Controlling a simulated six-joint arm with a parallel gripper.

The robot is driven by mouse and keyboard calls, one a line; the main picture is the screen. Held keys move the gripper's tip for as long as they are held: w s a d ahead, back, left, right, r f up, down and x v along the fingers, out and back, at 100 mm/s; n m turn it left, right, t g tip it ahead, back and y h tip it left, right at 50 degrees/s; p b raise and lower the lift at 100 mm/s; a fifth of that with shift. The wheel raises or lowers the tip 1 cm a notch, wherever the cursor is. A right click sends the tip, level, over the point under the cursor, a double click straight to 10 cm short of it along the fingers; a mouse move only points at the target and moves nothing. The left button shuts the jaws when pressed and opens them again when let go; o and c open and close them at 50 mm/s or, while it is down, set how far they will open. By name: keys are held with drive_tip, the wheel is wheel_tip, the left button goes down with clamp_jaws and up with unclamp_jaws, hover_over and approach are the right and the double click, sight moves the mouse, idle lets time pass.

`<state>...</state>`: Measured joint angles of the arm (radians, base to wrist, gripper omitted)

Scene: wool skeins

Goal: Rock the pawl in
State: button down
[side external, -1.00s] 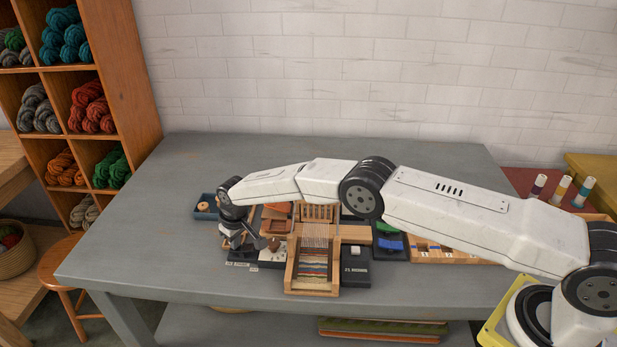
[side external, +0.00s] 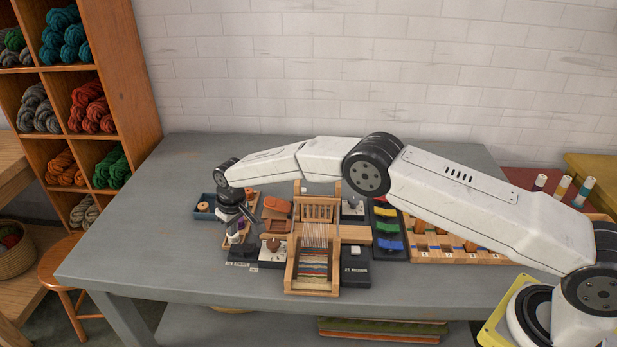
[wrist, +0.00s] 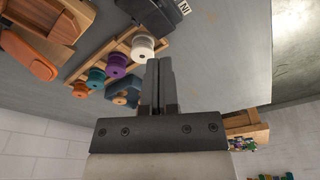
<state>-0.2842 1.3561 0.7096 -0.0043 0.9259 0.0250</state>
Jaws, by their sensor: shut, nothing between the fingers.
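In the side external view my gripper (side external: 243,217) hangs left of the small loom (side external: 312,262), above a slanted wooden rack of spools (side external: 236,238). In the wrist view its two fingers (wrist: 158,78) are together with nothing between them. The white spool (wrist: 142,46) is close beside the fingertips; purple and teal spools lie farther left. The pawl is too small to pick out with certainty.
An orange shuttle (side external: 277,205) lies behind the knobbed block. A blue tray (side external: 204,207) stands at left. Coloured pieces on a black rack (side external: 388,228) and a slotted wooden tray (side external: 450,254) stand right of the loom. The table's left part is clear.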

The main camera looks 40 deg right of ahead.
sight(239, 247)
drive_tip(key=shift+r, duration=1.1)
drive_tip(key=s+d+r+m, duration=0.2)
drive_tip(key=s+d+r, duration=0.9)
drive_tip(key=s+d, duration=0.4)
drive_tip(key=s, duration=0.8)
drive_tip(key=s+d+r+m, duration=0.1)
drive_tip(key=s+d, duration=0.2)
drive_tip(key=s, duration=0.9)
drive_tip(key=shift+d+r+t, duration=0.2)
drive_tip(key=shift+t, duration=0.2)
